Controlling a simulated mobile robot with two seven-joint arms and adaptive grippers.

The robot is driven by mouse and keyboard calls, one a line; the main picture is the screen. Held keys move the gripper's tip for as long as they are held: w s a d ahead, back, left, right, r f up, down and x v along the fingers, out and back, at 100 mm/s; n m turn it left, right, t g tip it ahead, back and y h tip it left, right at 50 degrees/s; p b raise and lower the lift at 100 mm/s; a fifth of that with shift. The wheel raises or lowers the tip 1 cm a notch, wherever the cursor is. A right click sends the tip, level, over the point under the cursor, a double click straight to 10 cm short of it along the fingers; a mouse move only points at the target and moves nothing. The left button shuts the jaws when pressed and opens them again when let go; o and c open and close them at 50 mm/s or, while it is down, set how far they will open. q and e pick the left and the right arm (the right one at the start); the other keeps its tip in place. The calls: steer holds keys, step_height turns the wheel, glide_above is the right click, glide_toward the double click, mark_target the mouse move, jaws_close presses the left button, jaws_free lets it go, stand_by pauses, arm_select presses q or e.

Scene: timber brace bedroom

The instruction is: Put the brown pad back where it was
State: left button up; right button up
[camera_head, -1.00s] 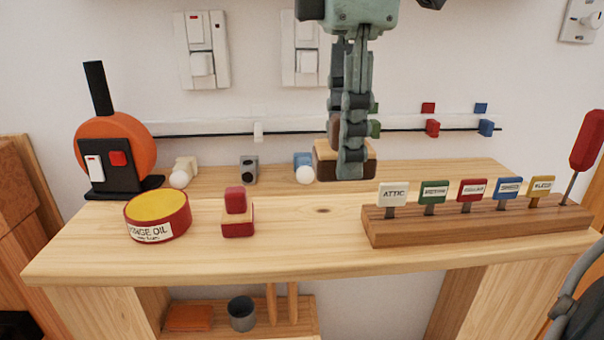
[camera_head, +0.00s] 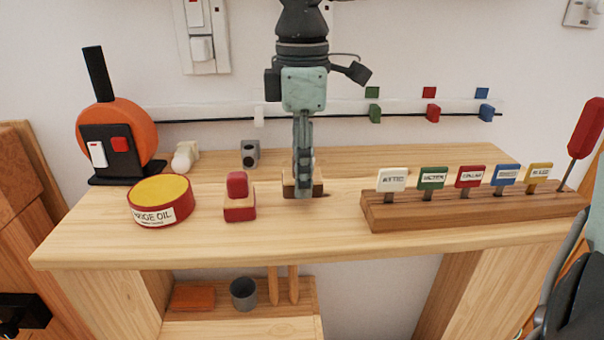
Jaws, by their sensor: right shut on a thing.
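My right gripper (camera_head: 303,190) points straight down over the middle of the bench top (camera_head: 340,225). It is shut on the brown pad (camera_head: 288,186), a small block with a pale wooden lower part and brown above. The fingers hide much of the pad. It is low at the bench top, but I cannot tell whether it touches. A similar red pad (camera_head: 239,205) with a red knob stands to its left, apart from it. My left gripper is not in view.
A red tin with a yellow lid (camera_head: 161,188) and an orange round device (camera_head: 117,122) stand left. A wooden rack of labelled tags (camera_head: 470,209) and a red-handled tool (camera_head: 586,128) stand right. A grey block (camera_head: 250,153) is behind. The front middle is clear.

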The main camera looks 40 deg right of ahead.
steer(key=shift+f, duration=0.55)
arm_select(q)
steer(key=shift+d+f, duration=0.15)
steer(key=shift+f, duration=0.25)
arm_select(e)
steer(key=shift+f, duration=0.15)
steer(key=shift+f, duration=0.1)
